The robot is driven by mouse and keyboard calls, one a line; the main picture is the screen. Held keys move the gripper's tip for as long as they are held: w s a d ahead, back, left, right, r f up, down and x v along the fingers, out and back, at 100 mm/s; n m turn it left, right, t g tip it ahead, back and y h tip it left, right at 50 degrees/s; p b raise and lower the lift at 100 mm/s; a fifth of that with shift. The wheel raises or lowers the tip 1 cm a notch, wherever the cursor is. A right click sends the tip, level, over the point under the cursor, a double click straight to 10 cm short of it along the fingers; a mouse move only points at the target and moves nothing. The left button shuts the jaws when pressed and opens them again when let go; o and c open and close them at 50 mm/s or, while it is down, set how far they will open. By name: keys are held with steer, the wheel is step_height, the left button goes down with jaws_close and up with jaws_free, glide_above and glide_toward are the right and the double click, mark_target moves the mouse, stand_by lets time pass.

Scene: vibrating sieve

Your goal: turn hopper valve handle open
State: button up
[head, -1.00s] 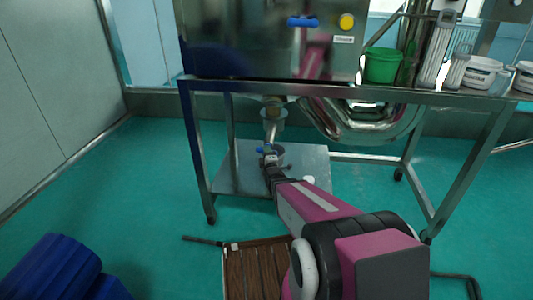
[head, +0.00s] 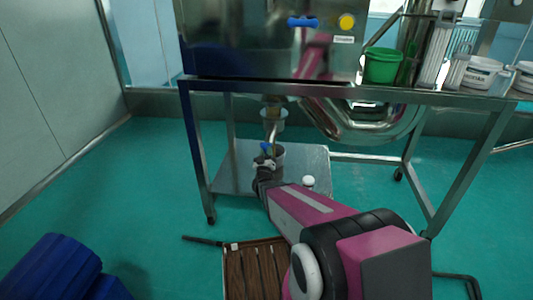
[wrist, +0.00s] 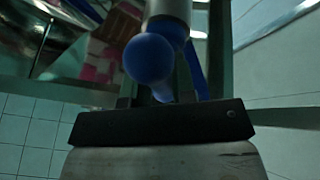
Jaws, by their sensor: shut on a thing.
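The valve handle is blue and sits on the steel pipe (head: 271,132) under the hopper machine. In the head view a small blue part of the valve handle (head: 265,147) shows just above my gripper (head: 264,164). In the wrist view the blue handle (wrist: 150,60) has a round end close to the camera, and blue parts run down behind the dark gripper body (wrist: 160,122). My gripper is shut on the handle.
A steel frame table (head: 380,94) stands over the valve, with a lower shelf (head: 225,178) around the pipe. A green bucket (head: 382,65) and white tubs (head: 480,73) stand on top. A wooden slatted platform (head: 258,268) and blue rolls (head: 55,270) lie on the floor.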

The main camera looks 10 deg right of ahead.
steer(key=m+g+h, duration=0.1)
steer(key=m+h, duration=0.1)
steer(key=m, duration=0.1)
steer(key=m+g+h, duration=0.1)
steer(key=m, duration=0.3)
steer(key=shift+h, duration=0.4)
steer(key=shift+m, duration=0.5)
steer(key=o, duration=0.9)
steer(key=shift+s, duration=0.1)
steer(key=v, duration=1)
steer(key=shift+s+a, duration=0.2)
steer(key=shift+s, duration=0.05)
steer(key=shift+f, duration=0.15)
